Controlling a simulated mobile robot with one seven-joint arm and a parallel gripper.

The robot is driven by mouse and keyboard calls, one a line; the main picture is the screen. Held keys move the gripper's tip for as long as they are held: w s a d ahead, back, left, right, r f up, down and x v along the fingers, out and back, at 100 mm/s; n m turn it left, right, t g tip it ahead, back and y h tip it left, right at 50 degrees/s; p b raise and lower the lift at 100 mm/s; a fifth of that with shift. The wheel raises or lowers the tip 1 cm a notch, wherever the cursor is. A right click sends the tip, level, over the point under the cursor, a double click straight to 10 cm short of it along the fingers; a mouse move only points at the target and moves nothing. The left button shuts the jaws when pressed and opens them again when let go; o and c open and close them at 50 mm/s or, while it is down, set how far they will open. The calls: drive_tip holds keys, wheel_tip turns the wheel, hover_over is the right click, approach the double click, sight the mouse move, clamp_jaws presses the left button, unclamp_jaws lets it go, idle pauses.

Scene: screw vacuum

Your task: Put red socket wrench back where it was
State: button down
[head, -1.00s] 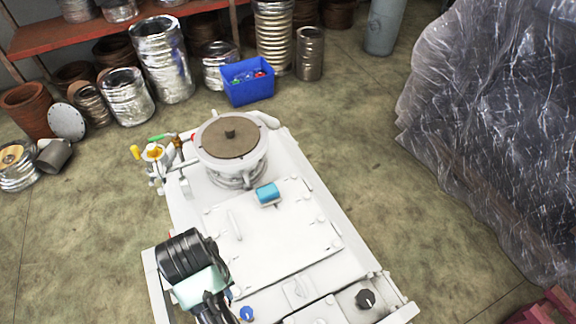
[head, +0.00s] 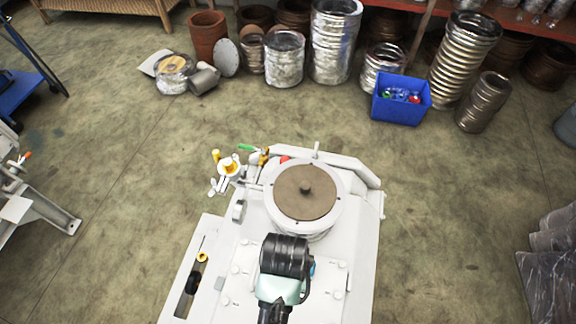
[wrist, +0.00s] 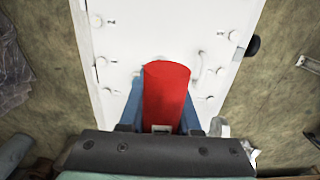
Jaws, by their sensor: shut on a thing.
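The red socket wrench (wrist: 167,92) shows in the wrist view as a smooth red piece between the two blue fingers of my gripper (wrist: 162,112). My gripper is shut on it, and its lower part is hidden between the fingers. Behind it lies the white top of the machine (wrist: 130,40). In the head view my wrist (head: 285,258) is over the machine's flat panel (head: 330,285); the fingers and the wrench are hidden there.
A round brown-topped port (head: 308,192) rises from the machine. A yellow-and-white valve (head: 229,167) sticks out at its left. Metal ducts (head: 335,45) line the back; floor before the box is clear.

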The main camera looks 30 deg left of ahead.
wheel_tip(320, 180, down, 8)
drive_tip(key=shift+f+p, duration=0.2)
drive_tip(key=shift+p, duration=0.15)
drive_tip(key=shift+f, duration=0.1)
drive_tip(key=c, duration=0.6)
unclamp_jaws()
wheel_tip(320, 180, up, 12)
drive_tip(key=shift+r+b, duration=0.15)
drive_tip(key=shift+b, duration=0.25)
drive_tip(key=shift+w, duration=0.1)
